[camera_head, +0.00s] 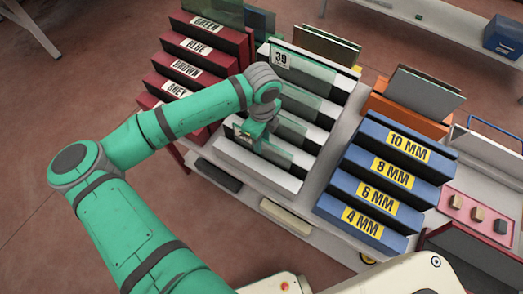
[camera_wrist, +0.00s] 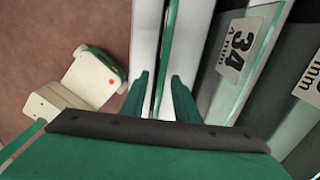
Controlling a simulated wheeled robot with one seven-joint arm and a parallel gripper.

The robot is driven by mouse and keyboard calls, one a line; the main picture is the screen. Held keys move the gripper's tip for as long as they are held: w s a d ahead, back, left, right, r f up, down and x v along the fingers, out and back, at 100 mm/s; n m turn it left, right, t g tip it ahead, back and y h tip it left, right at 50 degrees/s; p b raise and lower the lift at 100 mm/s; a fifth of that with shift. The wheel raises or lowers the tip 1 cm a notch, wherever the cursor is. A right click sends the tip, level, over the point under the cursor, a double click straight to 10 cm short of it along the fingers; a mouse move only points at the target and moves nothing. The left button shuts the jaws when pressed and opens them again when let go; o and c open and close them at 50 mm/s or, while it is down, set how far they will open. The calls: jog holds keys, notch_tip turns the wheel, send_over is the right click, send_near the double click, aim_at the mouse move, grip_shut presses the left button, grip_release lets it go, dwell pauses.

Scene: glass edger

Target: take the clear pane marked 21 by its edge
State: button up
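My gripper (camera_head: 252,134) is at the front slot of the white rack (camera_head: 262,172), over the top of the front clear pane (camera_head: 272,152). In the wrist view my gripper (camera_wrist: 161,80) has its two green fingers apart. The thin green edge of that pane (camera_wrist: 170,40) runs between them, with a gap seen on both sides. No number 21 is readable on it; its face is edge-on in the wrist view and its label is hidden or too small in the head view.
Behind it in the rack stand more clear panes, one marked 34 (camera_wrist: 240,50) and one marked 39 (camera_head: 300,68). A red rack (camera_head: 190,72) is at left, a blue rack (camera_head: 375,185) at right. An orange rack (camera_head: 385,103) holds dark panes behind.

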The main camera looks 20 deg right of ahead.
jog(key=shift+f, duration=0.1)
grip_shut()
dwell(0.4)
dwell(1.0)
